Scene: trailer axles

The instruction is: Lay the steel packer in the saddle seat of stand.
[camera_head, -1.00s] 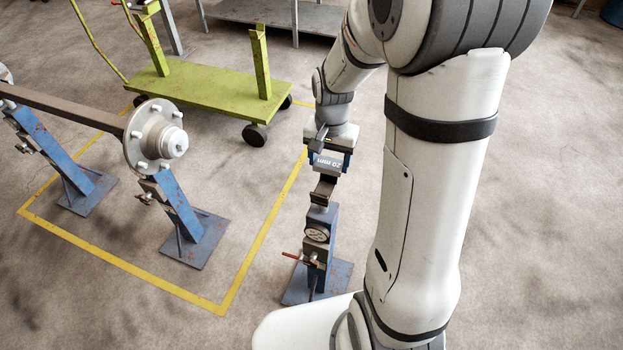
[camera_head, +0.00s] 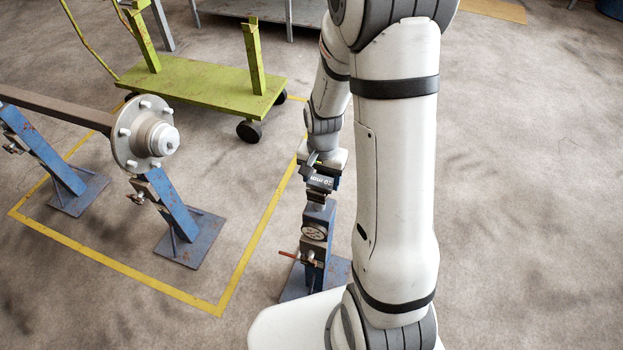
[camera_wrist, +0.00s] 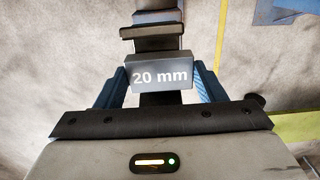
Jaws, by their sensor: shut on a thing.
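The steel packer (camera_wrist: 160,75) is a small grey block marked "20 mm". My gripper (camera_wrist: 160,84) is shut on it, with a blue finger on each side. In the head view the packer (camera_head: 320,184) is just above the top of the blue stand (camera_head: 317,222). The stand's dark saddle seat (camera_wrist: 152,31) shows past the packer in the wrist view, with another dark part beneath the block. The packer and gripper hide most of the seat. I cannot tell whether the packer touches it.
The stand has a red-handled pin (camera_head: 289,255) at its left. An axle with a round hub (camera_head: 146,138) rests on blue stands at the left, inside a yellow floor line (camera_head: 243,262). A green cart (camera_head: 205,85) stands behind. The floor at right is clear.

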